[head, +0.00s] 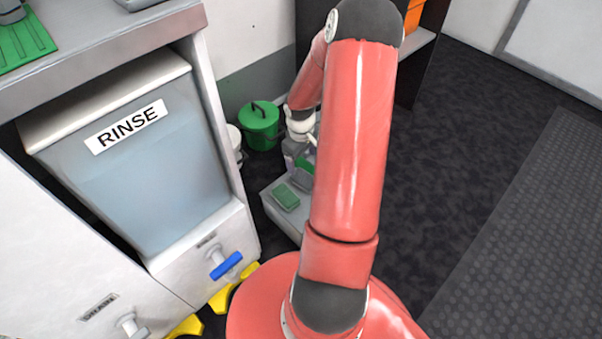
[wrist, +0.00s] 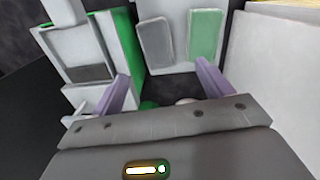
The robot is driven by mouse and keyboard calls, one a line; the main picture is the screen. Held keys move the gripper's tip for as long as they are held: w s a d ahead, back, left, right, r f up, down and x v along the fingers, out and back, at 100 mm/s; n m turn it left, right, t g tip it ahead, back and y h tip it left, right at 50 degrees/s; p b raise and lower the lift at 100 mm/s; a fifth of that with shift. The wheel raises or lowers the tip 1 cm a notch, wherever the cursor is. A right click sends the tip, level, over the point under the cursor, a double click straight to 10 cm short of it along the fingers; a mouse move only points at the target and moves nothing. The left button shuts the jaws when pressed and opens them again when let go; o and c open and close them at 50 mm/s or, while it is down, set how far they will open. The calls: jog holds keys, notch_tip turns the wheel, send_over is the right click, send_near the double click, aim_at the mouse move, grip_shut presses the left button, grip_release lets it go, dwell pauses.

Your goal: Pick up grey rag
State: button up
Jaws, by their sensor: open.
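A flat grey pad (wrist: 155,42), which looks like the grey rag, lies on a pale surface (wrist: 178,66) in the wrist view. A green pad (wrist: 205,36) lies beside it on the right. My gripper (wrist: 162,88) is open, its two purple fingers apart with nothing visible between them. The grey pad shows beyond the fingertips, apart from them. In the head view my gripper (head: 292,152) is low near the pale box (head: 270,194) with the green pad (head: 285,197) on top.
A white and green object (wrist: 78,48) stands left of the pads in the wrist view. A green lidded bucket (head: 260,126) stands by the wall. The cabinet with the RINSE bin (head: 140,170) is at left. Dark floor (head: 450,130) is clear at right.

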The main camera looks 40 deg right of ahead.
aim_at(304, 177)
jog(key=f, duration=0.3)
jog(key=f+b, duration=0.1)
jog(key=f, duration=0.3)
jog(key=d+f+b, duration=0.1)
jog(key=f, duration=0.2)
jog(key=shift+f, duration=0.2)
jog(key=c, duration=1.1)
jog(key=shift+r, duration=0.1)
